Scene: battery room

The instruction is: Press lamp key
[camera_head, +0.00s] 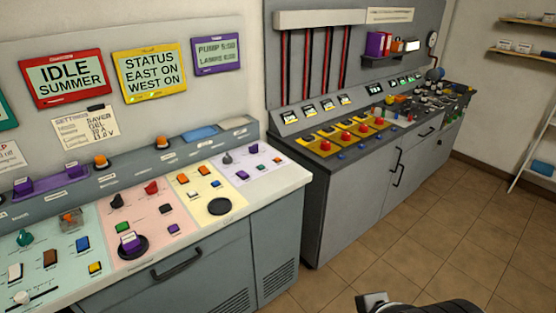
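No label I can read marks a lamp key, so I cannot tell which key it is. The near desk carries small coloured keys on tinted panels. The lavender panel (254,163) has a purple key (241,175) and an orange key (276,149). The yellow panel (214,188) has an orange key (183,178) and a round black pad (219,206). A purple-framed display (217,54) above reads PUMP and a second line that looks like LAMPS. My gripper (374,302) shows only as a dark part at the bottom edge, right of the desk; its fingers are not clear.
A second console (372,140) with red mushroom buttons (345,136) stands behind, to the right. Red-framed (68,77) and yellow-framed (149,73) displays hang on the wall. The tiled floor (450,240) is clear; a white rack (535,150) stands far right.

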